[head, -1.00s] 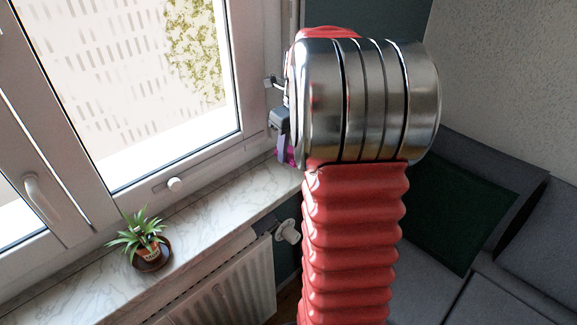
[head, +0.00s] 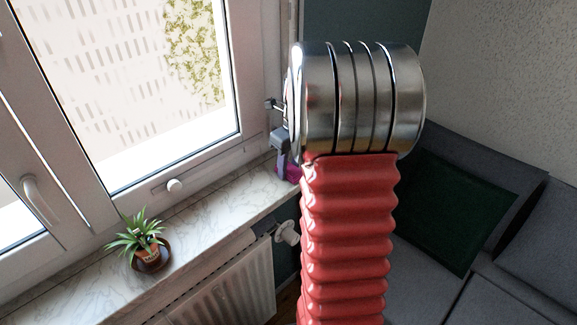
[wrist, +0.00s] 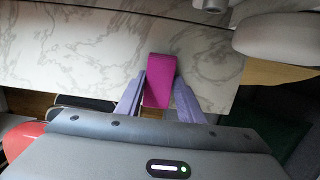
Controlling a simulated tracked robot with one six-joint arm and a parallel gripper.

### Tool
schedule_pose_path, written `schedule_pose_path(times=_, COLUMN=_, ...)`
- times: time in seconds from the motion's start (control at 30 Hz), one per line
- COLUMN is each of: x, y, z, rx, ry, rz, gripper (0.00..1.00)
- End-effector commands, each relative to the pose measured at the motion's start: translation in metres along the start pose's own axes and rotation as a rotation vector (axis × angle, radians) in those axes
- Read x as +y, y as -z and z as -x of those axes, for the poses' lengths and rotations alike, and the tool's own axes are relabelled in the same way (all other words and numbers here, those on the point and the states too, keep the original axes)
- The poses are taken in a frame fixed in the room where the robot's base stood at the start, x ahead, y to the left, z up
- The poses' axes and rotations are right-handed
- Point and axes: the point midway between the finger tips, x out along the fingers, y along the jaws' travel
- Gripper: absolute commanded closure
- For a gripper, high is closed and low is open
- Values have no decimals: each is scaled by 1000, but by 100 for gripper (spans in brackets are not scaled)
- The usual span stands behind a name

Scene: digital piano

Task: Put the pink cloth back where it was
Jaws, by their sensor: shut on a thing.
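The pink cloth (wrist: 160,82) shows magenta in the wrist view, between the two fingers of my gripper (wrist: 159,95). My gripper is shut on it. The cloth's upper end reaches over the white marble windowsill (wrist: 75,45); I cannot tell whether it touches the sill. In the head view only a small purple-pink bit of the cloth (head: 294,173) shows beside my gripper (head: 284,165), low at the right end of the sill. My arm hides the rest of it.
A potted plant (head: 150,252) stands on the sill at left, with bare marble between it and my gripper. The window (head: 120,80) rises behind the sill. A radiator (head: 235,290) is below it. A grey sofa (head: 440,285) with a dark green cushion (head: 455,210) is at right.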

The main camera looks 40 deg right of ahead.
Motion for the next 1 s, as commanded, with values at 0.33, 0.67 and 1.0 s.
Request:
schedule_pose_path(times=0.33, x=0, y=0, z=-2, rx=0, ry=0, rz=0, gripper=59)
schedule_pose_path(times=0.67, x=0, y=0, z=-2, rx=0, ry=-1, rz=0, gripper=47)
schedule_pose_path(times=1.0, x=0, y=-1, z=16, rx=-2, ry=1, rz=0, gripper=47)
